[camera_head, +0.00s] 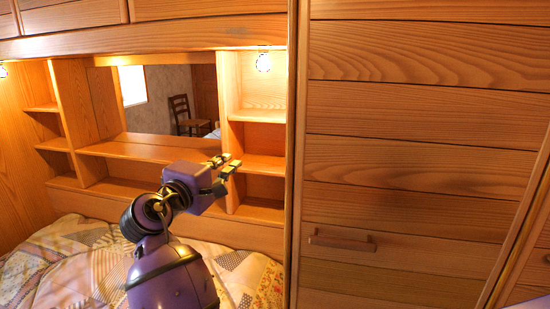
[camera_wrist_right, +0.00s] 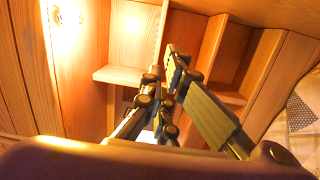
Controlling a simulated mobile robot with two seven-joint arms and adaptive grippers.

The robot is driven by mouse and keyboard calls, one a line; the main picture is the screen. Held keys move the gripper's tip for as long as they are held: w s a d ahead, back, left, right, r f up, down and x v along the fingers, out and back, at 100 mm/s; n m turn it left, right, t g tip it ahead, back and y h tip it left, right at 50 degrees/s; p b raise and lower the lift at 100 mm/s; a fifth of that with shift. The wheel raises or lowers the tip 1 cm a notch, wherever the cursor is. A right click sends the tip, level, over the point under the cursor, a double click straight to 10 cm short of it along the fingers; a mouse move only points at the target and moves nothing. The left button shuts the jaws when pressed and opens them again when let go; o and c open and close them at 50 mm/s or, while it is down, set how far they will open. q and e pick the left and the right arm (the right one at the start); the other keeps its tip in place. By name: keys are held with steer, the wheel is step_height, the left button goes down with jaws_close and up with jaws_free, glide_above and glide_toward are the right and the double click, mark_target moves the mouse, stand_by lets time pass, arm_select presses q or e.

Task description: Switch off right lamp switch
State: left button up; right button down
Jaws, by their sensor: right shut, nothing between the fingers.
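The right lamp (camera_head: 264,62) is a small, brightly lit fixture high on the right side of the shelf unit. It also shows as a bright spot at the top left of the right wrist view (camera_wrist_right: 56,15). Its switch is too small and glare-washed to make out. My right gripper (camera_head: 230,166) is in front of the right-hand shelves, below and left of the lamp and apart from it. Its fingers are shut with nothing between them. My left gripper is not in view.
Wooden shelves (camera_head: 259,116) stand behind the gripper, with a mirror (camera_head: 165,100) left of them. A bed with a patchwork cover (camera_head: 60,262) lies below. A tall wooden door (camera_head: 415,120) with a handle (camera_head: 342,242) closes the right side. Overhead cabinets (camera_head: 200,8) span the top.

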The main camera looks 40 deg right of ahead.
steer(key=shift+s+d+f+n+g+h, duration=0.15)
steer(key=shift+s+d+g+h, duration=0.2)
steer(key=shift+s+g, duration=0.2)
steer(key=shift+s+d+f+n+g+h, duration=0.15)
steer(key=shift+s+d+g+h, duration=0.1)
steer(key=shift+s+d+g, duration=0.25)
steer(key=shift+a+r, duration=0.1)
